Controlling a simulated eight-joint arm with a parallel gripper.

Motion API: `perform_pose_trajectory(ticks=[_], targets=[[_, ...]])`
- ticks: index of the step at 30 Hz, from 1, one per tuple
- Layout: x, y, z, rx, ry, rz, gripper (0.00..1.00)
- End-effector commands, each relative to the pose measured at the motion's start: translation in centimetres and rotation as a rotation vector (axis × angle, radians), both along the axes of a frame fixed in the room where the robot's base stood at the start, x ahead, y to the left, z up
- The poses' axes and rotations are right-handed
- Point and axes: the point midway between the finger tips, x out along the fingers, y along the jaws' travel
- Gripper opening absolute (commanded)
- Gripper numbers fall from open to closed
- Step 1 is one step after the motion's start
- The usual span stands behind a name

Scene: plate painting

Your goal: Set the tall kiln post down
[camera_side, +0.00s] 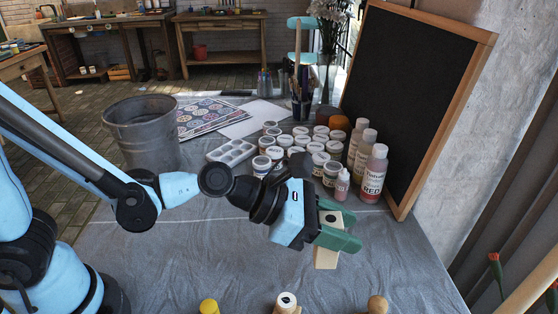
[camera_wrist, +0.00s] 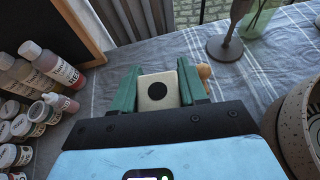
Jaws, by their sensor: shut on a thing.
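My gripper (camera_side: 340,229) has green fingers and is shut on a pale cream kiln post (camera_side: 327,257), square in section with a dark round hole in its top end. The post stands about upright between the fingers, its lower part showing below them in the side view. Whether its foot touches the grey cloth cannot be told. In the wrist view the post's holed end (camera_wrist: 158,91) shows between the two green fingers of my gripper (camera_wrist: 157,88).
Paint jars and bottles (camera_side: 372,173) stand behind the gripper, before a blackboard (camera_side: 415,85). A metal bucket (camera_side: 141,132) is at left. Small upright pieces, one with a yellow top (camera_side: 208,306), line the front edge. A speckled pot (camera_wrist: 298,130) is at right in the wrist view. Cloth (camera_side: 160,235) is clear at left.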

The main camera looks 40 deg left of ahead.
Motion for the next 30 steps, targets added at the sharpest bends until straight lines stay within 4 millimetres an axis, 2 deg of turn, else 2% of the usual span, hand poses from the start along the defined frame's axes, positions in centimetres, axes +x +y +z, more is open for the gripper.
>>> perform_pose_trajectory(ticks=[1, 6, 15, 18, 24, 30], targets=[[-0.6, 1.2, -0.3, -0.002, 0.002, -0.022, 0.04], [-3.9, 4.0, -0.7, -0.002, 0.001, -0.187, 0.04], [-10.3, 6.5, 1.3, -0.001, -0.005, -0.512, 0.04], [-11.8, 6.9, 2.1, 0.000, -0.004, -0.588, 0.04], [-13.2, 7.3, 3.1, 0.001, -0.005, -0.664, 0.04], [-12.5, 8.0, 2.7, 0.001, -0.003, -0.673, 0.04]])
